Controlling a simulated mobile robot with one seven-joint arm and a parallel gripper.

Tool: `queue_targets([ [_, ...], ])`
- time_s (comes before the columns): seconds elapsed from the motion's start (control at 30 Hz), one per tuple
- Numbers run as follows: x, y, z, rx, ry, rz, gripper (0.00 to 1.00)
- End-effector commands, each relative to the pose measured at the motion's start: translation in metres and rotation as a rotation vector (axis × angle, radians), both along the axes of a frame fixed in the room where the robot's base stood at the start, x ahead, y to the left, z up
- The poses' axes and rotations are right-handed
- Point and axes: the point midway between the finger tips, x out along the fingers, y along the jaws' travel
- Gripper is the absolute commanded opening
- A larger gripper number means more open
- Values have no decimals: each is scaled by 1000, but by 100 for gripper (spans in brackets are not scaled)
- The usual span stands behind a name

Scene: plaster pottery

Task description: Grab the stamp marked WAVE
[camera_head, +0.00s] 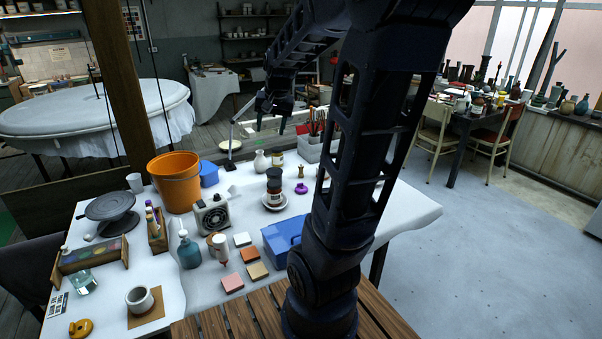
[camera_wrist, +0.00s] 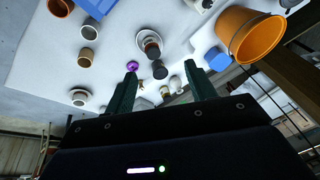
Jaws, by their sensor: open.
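No marking that reads WAVE is legible in either view, so I cannot tell which object is that stamp. A small purple knobbed object (camera_head: 301,188) stands on the white table right of the dark jar, and a small tan turned piece (camera_head: 300,171) stands just behind it. Either could be a stamp; I cannot tell. The purple object also shows in the wrist view (camera_wrist: 132,66), by the left fingertip. My gripper (camera_wrist: 160,82) is open and empty, raised above the table, its fingers wide apart. In the head view my gripper (camera_head: 270,120) hangs beyond the table's far side.
The white table (camera_head: 400,215) holds a dark jar on a saucer (camera_head: 274,202), an orange bucket (camera_head: 176,182), a blue box (camera_head: 283,238), a small heater (camera_head: 212,215), a pump bottle (camera_head: 189,250) and several coloured tiles (camera_head: 250,255). The table's right end is clear.

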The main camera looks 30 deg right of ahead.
Motion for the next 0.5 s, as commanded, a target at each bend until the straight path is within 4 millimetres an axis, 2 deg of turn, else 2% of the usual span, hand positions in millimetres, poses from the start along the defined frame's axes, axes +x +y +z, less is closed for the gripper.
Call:
queue_targets([
  [0.1, 32, -15, -11, 16, 23, -72, 55],
  [0.5, 128, -70, -59, 34, 76, -317, 55],
])
